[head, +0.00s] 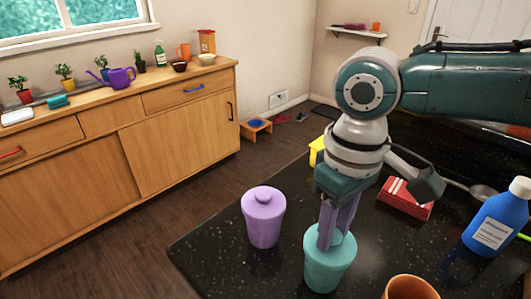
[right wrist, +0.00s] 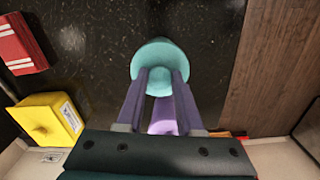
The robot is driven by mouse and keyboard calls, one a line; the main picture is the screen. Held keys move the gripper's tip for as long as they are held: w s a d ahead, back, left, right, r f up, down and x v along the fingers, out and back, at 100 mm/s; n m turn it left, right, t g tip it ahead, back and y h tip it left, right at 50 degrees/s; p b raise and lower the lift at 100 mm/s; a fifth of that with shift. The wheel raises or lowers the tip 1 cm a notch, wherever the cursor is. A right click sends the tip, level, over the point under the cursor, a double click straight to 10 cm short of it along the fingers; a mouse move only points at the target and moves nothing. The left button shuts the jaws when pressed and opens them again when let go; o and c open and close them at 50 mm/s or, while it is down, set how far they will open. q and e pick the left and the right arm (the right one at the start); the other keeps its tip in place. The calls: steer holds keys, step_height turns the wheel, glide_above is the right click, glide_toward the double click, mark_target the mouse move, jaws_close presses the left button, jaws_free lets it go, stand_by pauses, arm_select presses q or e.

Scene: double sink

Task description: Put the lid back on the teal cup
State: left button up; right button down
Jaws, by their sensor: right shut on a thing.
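The teal cup (head: 328,275) stands upright on the dark speckled counter in the head view. Its teal lid (head: 346,243) is at the cup's top, and I cannot tell whether it sits fully on the rim. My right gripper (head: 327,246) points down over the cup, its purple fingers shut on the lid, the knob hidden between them. In the right wrist view the round teal lid (right wrist: 158,56) shows at the fingertips and hides most of the cup. My left gripper is not in view.
A purple lidded cup (head: 263,218) stands just left of the teal cup. An orange cup (head: 410,289) is at the front, a blue bottle (head: 497,220) at the right. A red box (head: 406,202) and a yellow object (head: 317,151) lie behind. The counter's left edge is close to the purple cup.

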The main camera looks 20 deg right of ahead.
steer(key=shift+p, duration=0.35)
stand_by(0.6)
jaws_free()
stand_by(0.5)
steer(key=shift+r, duration=0.1)
steer(key=shift+r+p, duration=0.45)
steer(key=shift+p, duration=0.15)
step_height(320, 180, up, 6)
steer(key=p, duration=0.7)
